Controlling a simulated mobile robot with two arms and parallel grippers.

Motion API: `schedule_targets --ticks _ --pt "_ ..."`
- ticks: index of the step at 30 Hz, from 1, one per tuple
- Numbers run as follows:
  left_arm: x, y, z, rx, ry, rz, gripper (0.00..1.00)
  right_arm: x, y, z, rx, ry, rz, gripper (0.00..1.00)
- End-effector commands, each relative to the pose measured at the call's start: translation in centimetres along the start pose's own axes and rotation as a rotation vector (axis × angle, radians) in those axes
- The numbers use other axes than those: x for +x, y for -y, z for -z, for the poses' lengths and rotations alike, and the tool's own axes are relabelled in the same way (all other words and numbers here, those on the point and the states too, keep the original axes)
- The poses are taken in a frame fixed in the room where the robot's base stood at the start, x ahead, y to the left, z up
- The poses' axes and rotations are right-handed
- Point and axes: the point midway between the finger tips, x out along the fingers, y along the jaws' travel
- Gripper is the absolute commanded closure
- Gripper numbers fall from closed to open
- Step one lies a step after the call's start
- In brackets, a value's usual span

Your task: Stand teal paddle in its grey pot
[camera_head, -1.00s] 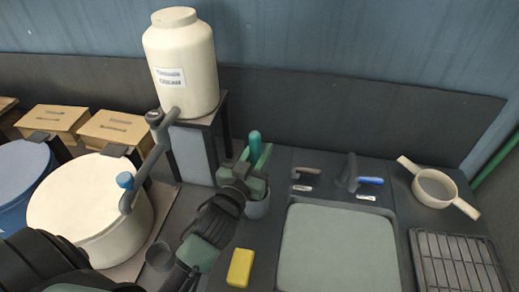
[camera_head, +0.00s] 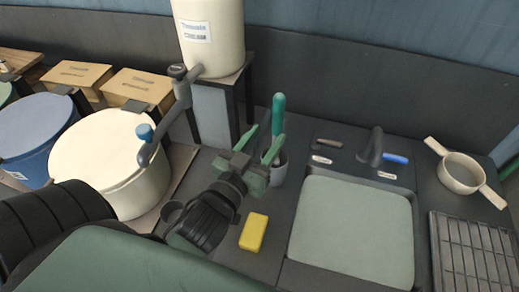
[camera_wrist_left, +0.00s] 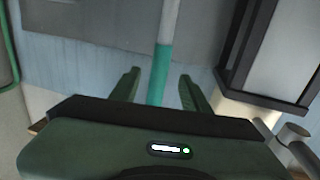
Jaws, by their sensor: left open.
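The teal paddle (camera_head: 279,115) stands upright, its lower end in the grey pot (camera_head: 278,172) beside the sink. In the left wrist view the paddle (camera_wrist_left: 160,75) shows a teal part near my gripper and a grey part farther off. My left gripper (camera_head: 262,142) is open at the pot, covering part of it. In the left wrist view my left gripper's fingers (camera_wrist_left: 157,88) are apart, one on each side of the paddle, with gaps visible. My right gripper is out of view.
A yellow sponge (camera_head: 254,232) lies in front of the pot. The sink (camera_head: 350,235) is to the right, with a tap (camera_head: 372,148) behind it. A cream drum (camera_head: 110,165) and a cream tank (camera_head: 212,40) on a stand are to the left.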

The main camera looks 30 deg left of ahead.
Motion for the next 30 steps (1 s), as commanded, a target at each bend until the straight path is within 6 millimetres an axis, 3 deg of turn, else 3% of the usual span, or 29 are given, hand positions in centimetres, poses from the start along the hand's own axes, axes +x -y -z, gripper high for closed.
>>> schedule_targets --ticks 3,8,30 --pt "-1.6 0.0 -0.3 0.000 0.001 0.000 0.53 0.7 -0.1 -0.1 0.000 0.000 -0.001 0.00" --pt "-2.6 0.0 -0.1 0.000 0.000 0.000 0.53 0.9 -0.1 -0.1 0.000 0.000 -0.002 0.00" --pt "-2.7 0.0 0.0 0.001 0.000 0.000 0.53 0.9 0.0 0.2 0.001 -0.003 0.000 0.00"
